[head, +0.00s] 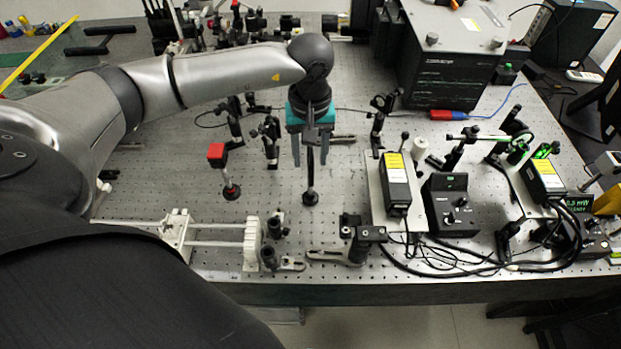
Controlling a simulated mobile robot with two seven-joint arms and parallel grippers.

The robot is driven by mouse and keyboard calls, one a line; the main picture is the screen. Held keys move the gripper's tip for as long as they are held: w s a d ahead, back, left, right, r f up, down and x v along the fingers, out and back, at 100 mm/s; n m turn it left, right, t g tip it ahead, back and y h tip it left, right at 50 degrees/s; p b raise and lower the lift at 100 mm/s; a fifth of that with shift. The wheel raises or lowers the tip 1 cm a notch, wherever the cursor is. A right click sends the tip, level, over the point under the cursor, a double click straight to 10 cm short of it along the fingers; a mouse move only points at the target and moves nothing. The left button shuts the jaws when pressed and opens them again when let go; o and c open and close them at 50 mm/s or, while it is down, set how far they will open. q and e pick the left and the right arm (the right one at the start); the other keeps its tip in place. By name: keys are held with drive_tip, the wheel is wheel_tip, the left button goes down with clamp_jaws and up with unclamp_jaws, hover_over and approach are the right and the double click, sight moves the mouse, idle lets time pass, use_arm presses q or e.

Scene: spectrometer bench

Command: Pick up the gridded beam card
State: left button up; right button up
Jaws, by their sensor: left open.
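My left gripper (311,160) hangs down over the middle of the optical table (375,255). Its two grey fingers are apart, with clear space on both sides of a thin black post (311,180) that shows between and below them. The post stands upright on a round black foot. I cannot make out a gridded beam card; the gripper's teal body hides whatever is at the top of this post. I cannot tell whether the fingers are around the post or in front of it. My right gripper is not in view.
A red square block on a post (217,153) stands left of the gripper. Black optic mounts (270,140) stand close behind it. A white rail frame (215,235) lies at the front left. A black box with a yellow label (395,182) and cables crowd the right.

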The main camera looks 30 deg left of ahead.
use_arm(q)
drive_tip(key=f, duration=0.2)
drive_tip(key=f+p, duration=0.1)
drive_tip(key=f, duration=0.2)
drive_tip(key=shift+s+d+f, duration=0.15)
drive_tip(key=shift+s, duration=0.05)
clamp_jaws()
idle(1.2)
